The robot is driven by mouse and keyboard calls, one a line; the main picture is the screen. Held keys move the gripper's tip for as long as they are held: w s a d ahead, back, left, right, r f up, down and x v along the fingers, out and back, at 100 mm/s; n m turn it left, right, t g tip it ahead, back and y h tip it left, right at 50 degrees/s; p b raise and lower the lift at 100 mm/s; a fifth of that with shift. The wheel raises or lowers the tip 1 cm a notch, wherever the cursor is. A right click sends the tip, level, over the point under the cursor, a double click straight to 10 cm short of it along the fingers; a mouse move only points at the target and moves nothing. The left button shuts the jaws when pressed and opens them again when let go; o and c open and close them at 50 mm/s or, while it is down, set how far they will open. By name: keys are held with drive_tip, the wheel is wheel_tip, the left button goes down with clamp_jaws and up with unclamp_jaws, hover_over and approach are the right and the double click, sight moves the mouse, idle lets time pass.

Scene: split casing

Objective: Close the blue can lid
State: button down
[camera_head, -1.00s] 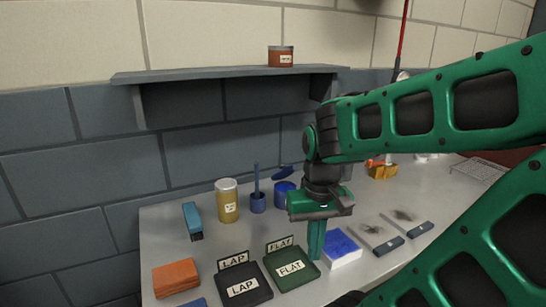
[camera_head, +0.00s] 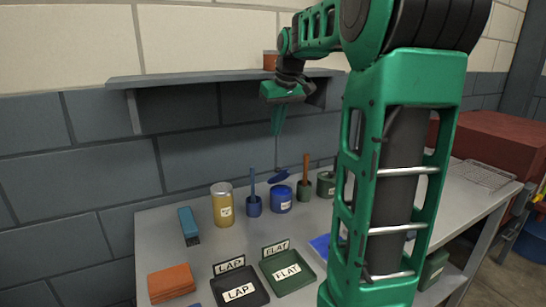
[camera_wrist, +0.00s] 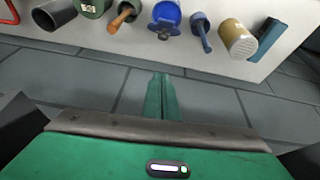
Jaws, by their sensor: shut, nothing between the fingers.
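The blue can (camera_head: 281,200) stands upright on the table near the wall. Its blue lid (camera_head: 278,177) is open, tilted up at the can's back edge on the wall side. In the wrist view the can (camera_wrist: 167,11) is at the top edge, with the lid (camera_wrist: 164,30) sticking out toward the wall. My gripper (camera_head: 277,132) is shut and empty, pointing down, high in front of the wall above the can and apart from it. The closed fingers also show in the wrist view (camera_wrist: 161,82).
A blue pot with a brush (camera_head: 254,206) and a yellow can (camera_head: 222,208) stand left of the blue can. A green pot with a brown-handled brush (camera_head: 304,190) and a green can (camera_head: 326,184) stand right. A grey shelf (camera_head: 190,78) hangs near my gripper.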

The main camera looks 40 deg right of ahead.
hover_over(276, 170)
drive_tip(key=w+d, duration=0.1)
drive_tip(key=w, duration=0.3)
wheel_tip(276, 170, down, 9)
drive_tip(key=shift+s+a+f, duration=0.1)
drive_tip(key=shift+s+f, duration=1.1)
drive_tip(key=shift+s, duration=0.3)
